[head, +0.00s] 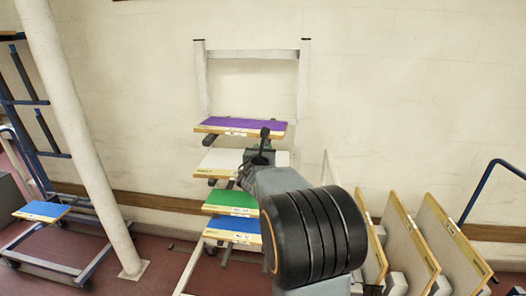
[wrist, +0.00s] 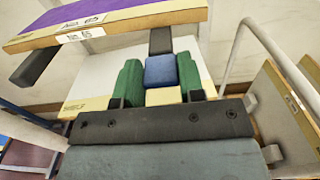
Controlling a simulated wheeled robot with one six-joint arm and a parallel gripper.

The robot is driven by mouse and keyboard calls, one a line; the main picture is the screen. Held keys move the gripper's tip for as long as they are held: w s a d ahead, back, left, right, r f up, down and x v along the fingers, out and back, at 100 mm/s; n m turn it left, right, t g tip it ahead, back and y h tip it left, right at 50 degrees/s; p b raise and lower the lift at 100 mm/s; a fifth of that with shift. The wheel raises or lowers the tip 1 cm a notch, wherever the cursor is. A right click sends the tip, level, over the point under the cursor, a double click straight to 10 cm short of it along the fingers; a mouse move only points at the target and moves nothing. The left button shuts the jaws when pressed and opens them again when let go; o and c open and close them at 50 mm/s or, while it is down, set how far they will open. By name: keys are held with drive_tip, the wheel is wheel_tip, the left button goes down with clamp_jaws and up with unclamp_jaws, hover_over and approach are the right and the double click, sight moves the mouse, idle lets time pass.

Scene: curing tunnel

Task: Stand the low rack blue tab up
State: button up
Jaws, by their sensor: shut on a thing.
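My gripper (wrist: 160,82) is shut on a small blue block (wrist: 161,70), which sits between its two green fingers in the wrist view. A pale yellow piece (wrist: 163,96) shows just below the block, and I cannot tell whether they are joined. In the head view my arm covers the gripper and block, near the right side of the rack between the purple board (head: 243,125) and the white board (head: 222,163). A blue board (head: 236,222) lies low on this rack. Another blue board (head: 41,211) lies low on the left rack. No separate blue tab is clear.
A green board (head: 231,201) lies between the white and low blue boards. A dark bar (wrist: 160,41) under the purple board is close beyond the blue block. A slanting white post (head: 88,150) stands at left. Several leaning panels (head: 410,245) stand at right.

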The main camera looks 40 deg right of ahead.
drive_tip(key=shift+r+g+y+p, duration=0.7)
drive_tip(key=shift+r+p, duration=0.1)
drive_tip(key=shift+p, duration=2.1)
drive_tip(key=shift+c, duration=0.2)
drive_tip(key=p, duration=0.3)
drive_tip(key=r+g+y+p, duration=0.1)
drive_tip(key=p, duration=0.2)
drive_tip(key=shift+w+d+g, duration=0.1)
drive_tip(key=shift+d+g, duration=0.05)
drive_tip(key=shift+g, duration=0.15)
drive_tip(key=g+y+p, duration=0.1)
drive_tip(key=y+p, duration=0.1)
drive_tip(key=p, duration=0.4)
drive_tip(key=shift+w+d+g+p, duration=0.1)
drive_tip(key=shift+w+g+p, duration=0.05)
drive_tip(key=shift+g+p, duration=0.2)
drive_tip(key=shift+f+g+y+p, duration=0.2)
drive_tip(key=shift+g+y+p, duration=0.1)
drive_tip(key=shift+p, duration=0.7)
drive_tip(key=shift+d+f+p, duration=0.1)
drive_tip(key=shift+p, duration=0.25)
drive_tip(key=o, duration=0.9)
drive_tip(key=shift+o, duration=0.2)
